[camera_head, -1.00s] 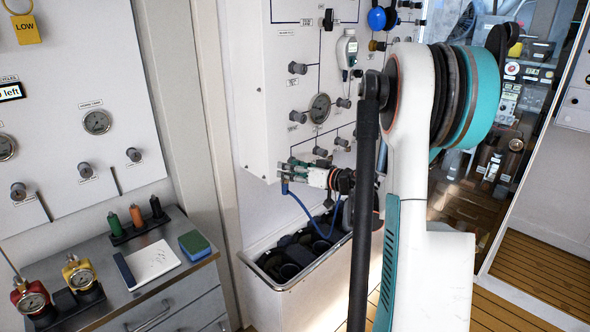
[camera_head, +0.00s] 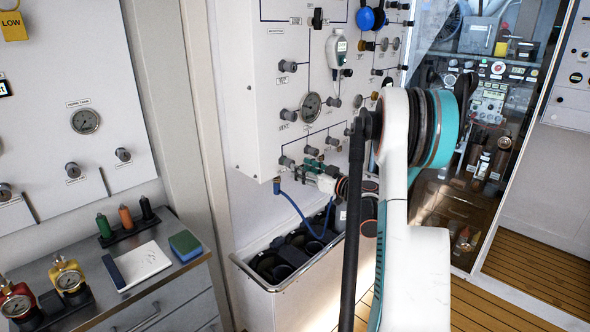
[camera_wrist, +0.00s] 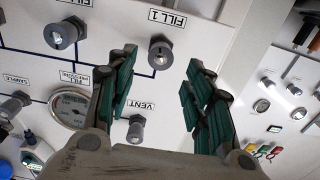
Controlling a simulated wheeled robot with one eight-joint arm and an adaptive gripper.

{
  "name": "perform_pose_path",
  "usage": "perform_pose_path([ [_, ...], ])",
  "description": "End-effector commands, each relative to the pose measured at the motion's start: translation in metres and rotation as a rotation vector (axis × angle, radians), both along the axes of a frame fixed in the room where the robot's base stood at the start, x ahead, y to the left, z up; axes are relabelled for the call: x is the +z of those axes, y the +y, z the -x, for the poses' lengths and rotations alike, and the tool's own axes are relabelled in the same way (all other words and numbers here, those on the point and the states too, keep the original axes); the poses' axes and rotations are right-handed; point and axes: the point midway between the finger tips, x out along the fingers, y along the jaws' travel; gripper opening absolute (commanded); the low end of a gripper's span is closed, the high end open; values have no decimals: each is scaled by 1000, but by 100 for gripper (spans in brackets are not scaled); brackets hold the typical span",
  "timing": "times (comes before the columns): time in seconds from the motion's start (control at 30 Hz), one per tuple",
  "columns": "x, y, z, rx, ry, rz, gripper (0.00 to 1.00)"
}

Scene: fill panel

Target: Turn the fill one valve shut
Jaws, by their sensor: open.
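The fill one valve is a grey round knob (camera_wrist: 161,53) under a FILL 1 label, upside down in the wrist view. In the head view it is the left knob (camera_head: 286,161) of the panel's lower row. My gripper (camera_wrist: 160,70) is open, with green-padded fingers either side of the knob in the wrist view and nothing between them. Whether the fingers reach around the knob in depth, I cannot tell. In the head view my gripper (camera_head: 302,167) is just right of and below that knob, close to the panel.
The VENT knob (camera_wrist: 136,130) and a round gauge (camera_wrist: 71,108) are near my fingers. Another fill knob (camera_wrist: 62,35) is left of them. A blue hose (camera_head: 298,207) hangs below the panel over an open bin (camera_head: 275,285). A steel bench (camera_head: 150,293) stands left.

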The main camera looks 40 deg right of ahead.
Motion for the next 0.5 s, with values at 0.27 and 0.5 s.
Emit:
perform_pose_path([
  [0.27, -1, 4, -37, 1, 0, 0, 47],
  [0.5, 0, 4, -44, 0, 0, 0, 47],
])
